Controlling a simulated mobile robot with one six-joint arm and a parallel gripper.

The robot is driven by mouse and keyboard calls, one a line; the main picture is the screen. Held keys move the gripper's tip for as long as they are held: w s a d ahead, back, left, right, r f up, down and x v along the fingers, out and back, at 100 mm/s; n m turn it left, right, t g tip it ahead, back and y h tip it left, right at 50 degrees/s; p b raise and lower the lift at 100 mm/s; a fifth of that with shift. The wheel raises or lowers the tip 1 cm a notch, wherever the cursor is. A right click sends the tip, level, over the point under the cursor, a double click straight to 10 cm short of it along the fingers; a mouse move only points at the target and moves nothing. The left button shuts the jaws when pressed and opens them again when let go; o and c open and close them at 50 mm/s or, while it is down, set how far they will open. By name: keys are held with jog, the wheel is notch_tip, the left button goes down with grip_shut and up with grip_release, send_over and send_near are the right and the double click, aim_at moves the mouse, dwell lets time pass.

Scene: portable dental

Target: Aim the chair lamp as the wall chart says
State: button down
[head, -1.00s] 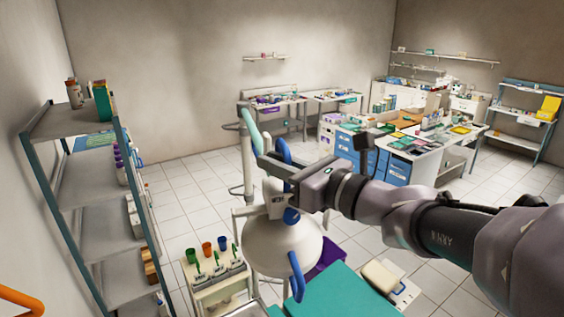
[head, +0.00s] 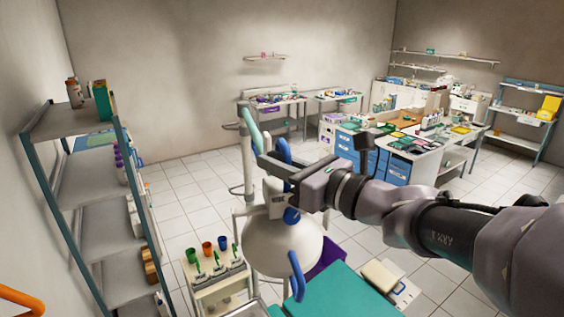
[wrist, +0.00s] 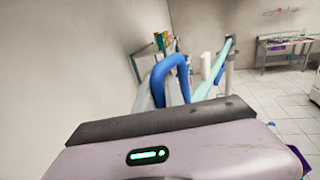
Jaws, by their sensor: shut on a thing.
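The chair lamp (head: 283,245) is a white dome in the middle of the head view, with its round face towards me. It has one blue handle (head: 284,150) at the top and another blue handle (head: 296,276) at the lower right. A pale green arm (head: 250,130) rises behind it. My gripper (head: 272,168) is shut on the upper blue handle, and its jaws hide part of it. In the wrist view the blue handle (wrist: 170,72) curves up beyond the dark edge of my gripper. I cannot make out a wall chart in either view.
A grey shelf unit (head: 85,190) stands at the left. A small cart (head: 212,285) with coloured cups is below the lamp. The green chair (head: 345,292) is at the bottom. Blue-drawer worktables (head: 395,170) stand at the right. Open tiled floor lies between.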

dwell(0.5)
jog(key=w+d, duration=0.4)
jog(key=d, duration=0.8)
jog(key=shift+w+d, duration=0.35)
jog(key=shift+d, duration=0.05)
jog(key=shift+r, duration=0.1)
